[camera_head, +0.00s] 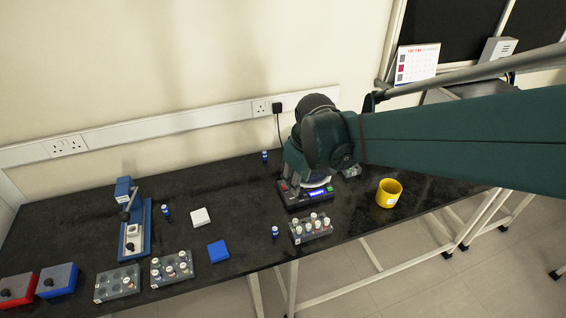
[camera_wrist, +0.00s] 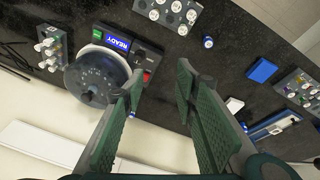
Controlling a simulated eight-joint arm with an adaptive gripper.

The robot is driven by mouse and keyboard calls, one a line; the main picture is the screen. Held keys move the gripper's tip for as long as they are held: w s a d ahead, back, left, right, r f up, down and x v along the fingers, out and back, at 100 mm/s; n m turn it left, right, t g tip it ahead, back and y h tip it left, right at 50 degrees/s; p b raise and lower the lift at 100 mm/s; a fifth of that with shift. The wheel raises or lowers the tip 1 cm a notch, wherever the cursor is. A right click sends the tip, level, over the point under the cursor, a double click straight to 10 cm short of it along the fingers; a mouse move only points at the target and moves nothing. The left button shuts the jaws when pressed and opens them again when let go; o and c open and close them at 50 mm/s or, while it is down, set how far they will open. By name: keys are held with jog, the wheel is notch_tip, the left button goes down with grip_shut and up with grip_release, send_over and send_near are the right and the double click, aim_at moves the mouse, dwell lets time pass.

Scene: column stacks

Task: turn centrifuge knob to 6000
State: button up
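The centrifuge shows in the wrist view with a round grey lid (camera_wrist: 97,74) and a dark front panel. Its blue display (camera_wrist: 117,43) reads READY. A green button lies on one side of the display and a red button (camera_wrist: 147,76) on the other.
A yellow cup (camera_head: 388,194) stands right of the centrifuge. A vial rack (camera_head: 311,228) and a blue-capped vial (camera_head: 275,232) stand in front. More racks, a blue stand (camera_head: 134,225), a blue block (camera_head: 218,251) and a white block (camera_head: 200,217) are left. Table (camera_head: 240,195) between is clear.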

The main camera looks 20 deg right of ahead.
jog(key=shift+w+d+f+n+g+p, duration=0.55)
jog(key=shift+w+d+f+n+p, duration=0.25)
jog(key=shift+w+f+p, duration=0.55)
jog(key=shift+w+d+f+n+g+p, duration=0.55)
jog(key=shift+w+d+f+p, duration=0.45)
jog(key=shift+w+f, duration=0.65)
jog(key=shift+w+d+f+n+g+p, duration=0.5)
jog(key=shift+w+d+f+n+p, duration=0.25)
jog(key=shift+w+f+p, duration=0.75)
jog(key=shift+w+r, duration=0.2)
jog(key=shift+r, duration=0.05)
jog(key=shift+f+b, duration=0.65)
jog(key=shift+f, duration=3.2)
jog(key=c, duration=0.9)
